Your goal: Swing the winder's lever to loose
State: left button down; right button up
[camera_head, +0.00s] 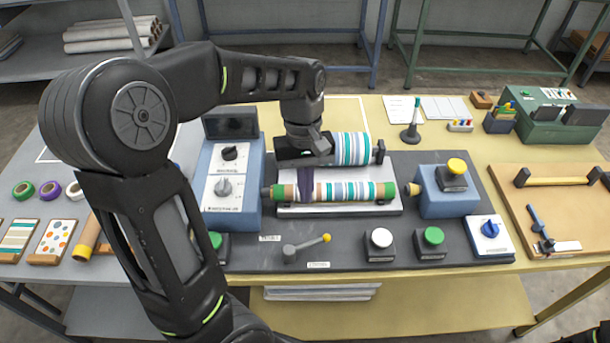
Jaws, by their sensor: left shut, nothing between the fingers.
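The lever (308,244) with a yellow knob sits on the dark front of the press plate. Its grey pivot is at the left and its arm points right, slightly toward the back. One small label lies at its left and another in front of it; both are too small to read. My left gripper (306,188) hangs down over the striped roll (345,190) on its spindle, behind the lever and apart from it. Its dark fingers are shut with nothing held. Whether they touch the roll I cannot tell.
A second striped roll (352,148) lies behind. A blue control box (232,190) with knobs stands left. White (380,240) and green (431,240) buttons sit right of the lever, then a blue rotary switch (490,232). A blue block (445,200) has a yellow button.

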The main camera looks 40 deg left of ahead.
pick_arm(q)
jog(key=r, duration=0.3)
jog(key=shift+w+a+r, duration=0.25)
jog(key=shift+w+a, duration=0.05)
dwell(0.3)
